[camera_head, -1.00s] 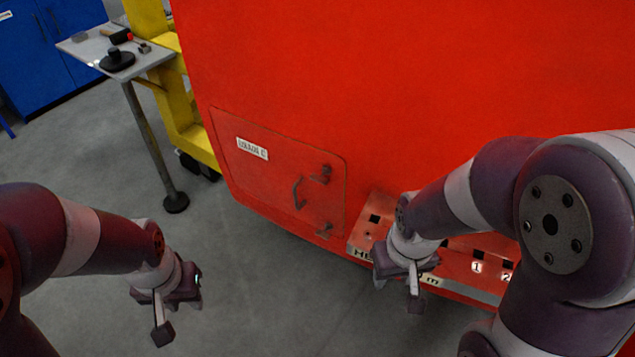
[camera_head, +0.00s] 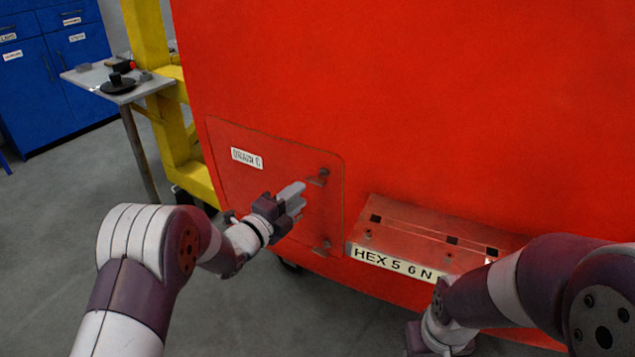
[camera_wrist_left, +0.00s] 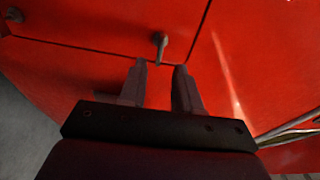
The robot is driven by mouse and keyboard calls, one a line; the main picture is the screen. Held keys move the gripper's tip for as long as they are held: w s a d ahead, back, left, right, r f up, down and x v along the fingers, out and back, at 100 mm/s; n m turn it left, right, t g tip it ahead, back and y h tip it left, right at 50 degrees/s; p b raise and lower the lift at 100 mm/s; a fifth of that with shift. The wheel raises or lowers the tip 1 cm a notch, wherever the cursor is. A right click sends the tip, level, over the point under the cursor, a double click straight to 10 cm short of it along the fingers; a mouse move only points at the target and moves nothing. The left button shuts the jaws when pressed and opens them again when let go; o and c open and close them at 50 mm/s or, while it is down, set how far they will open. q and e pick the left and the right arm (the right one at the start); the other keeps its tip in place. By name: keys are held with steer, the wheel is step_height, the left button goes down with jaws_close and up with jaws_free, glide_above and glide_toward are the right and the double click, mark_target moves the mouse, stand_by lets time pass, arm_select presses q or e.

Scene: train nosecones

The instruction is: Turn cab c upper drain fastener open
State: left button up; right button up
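The drain panel (camera_head: 225,140) is on the left of the red nosecone, with a label whose text is blurred. Its upper fastener (camera_head: 318,177) is near the top right corner, and the lower fastener (camera_head: 322,247) is near the bottom right. My left gripper (camera_head: 298,197) is in front of the panel, just below and left of the upper fastener, hiding the panel's handle. In the left wrist view its fingers (camera_wrist_left: 159,84) are apart and empty. The upper fastener (camera_wrist_left: 161,46) appears just beyond them, not between them. My right gripper (camera_head: 418,340) is partly cut off at the bottom edge.
A red step (camera_head: 385,228) marked with hex text juts out right of the panel. A small grey table (camera_head: 80,77) with tools, a yellow frame (camera_head: 150,45) and blue cabinets (camera_head: 75,60) stand at the left. The floor at the lower left is clear.

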mark_target(313, 183)
arm_select(q)
steer(key=x, duration=0.7)
steer(key=shift+w+d, duration=0.25)
steer(key=shift+w, duration=0.05)
jaws_close()
